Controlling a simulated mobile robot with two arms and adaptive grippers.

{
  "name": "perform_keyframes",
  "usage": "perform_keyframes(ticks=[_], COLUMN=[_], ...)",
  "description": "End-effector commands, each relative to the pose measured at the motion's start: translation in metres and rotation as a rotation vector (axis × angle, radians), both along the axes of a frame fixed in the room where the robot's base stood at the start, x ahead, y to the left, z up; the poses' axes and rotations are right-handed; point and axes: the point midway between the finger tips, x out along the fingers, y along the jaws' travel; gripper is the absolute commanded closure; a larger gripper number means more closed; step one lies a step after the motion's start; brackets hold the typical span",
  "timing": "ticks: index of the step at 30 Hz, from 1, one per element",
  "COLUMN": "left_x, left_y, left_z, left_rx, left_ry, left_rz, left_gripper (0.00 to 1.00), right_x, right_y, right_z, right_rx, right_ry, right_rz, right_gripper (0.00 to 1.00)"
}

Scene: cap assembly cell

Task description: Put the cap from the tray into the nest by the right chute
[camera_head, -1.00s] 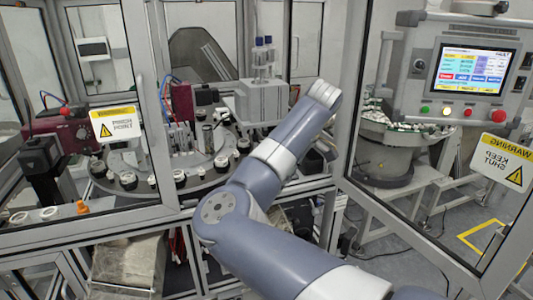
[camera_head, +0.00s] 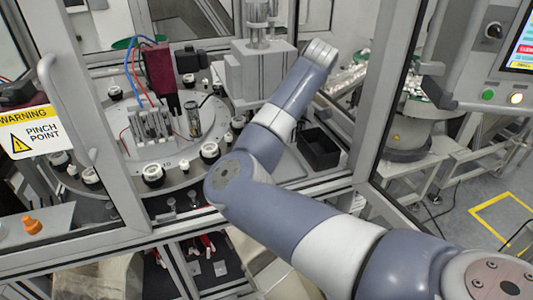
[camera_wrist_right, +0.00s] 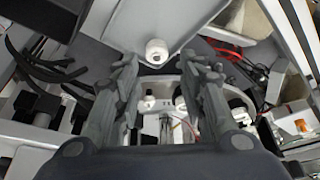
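The fingers are apart and nothing is held. In the head view my right arm reaches in from the right, and its gripper is hidden. A round grey dial (camera_head: 180,145) carries several dark nests with white rings, one of them a nest at its front edge (camera_head: 153,175). I cannot tell which nest is by the right chute, nor make out the tray for certain. My left gripper is not in view.
An open black bin (camera_head: 318,150) stands right of my forearm. A feeder bowl (camera_head: 415,110) and control panel (camera_head: 525,40) are on the right.

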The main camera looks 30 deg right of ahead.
Motion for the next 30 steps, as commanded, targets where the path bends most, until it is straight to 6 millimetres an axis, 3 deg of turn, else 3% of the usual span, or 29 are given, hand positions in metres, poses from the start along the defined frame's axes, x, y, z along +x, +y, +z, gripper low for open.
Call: perform_keyframes(ticks=[12, 19, 27, 30], left_x=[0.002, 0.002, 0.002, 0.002], left_y=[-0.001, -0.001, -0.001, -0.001], left_z=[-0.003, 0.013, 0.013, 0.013], left_rx=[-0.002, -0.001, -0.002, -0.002], left_ry=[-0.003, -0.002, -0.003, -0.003], left_rz=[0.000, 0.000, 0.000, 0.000], left_gripper=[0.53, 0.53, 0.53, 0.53], right_x=[0.010, 0.021, 0.023, 0.022], right_y=[0.005, 0.011, 0.012, 0.012], right_z=[-0.034, -0.059, -0.066, -0.066], right_rx=[-0.001, 0.003, 0.002, 0.002], right_ry=[0.006, 0.003, 0.002, 0.004], right_rz=[0.001, 0.002, 0.001, 0.002], right_gripper=[0.62, 0.62, 0.62, 0.71])
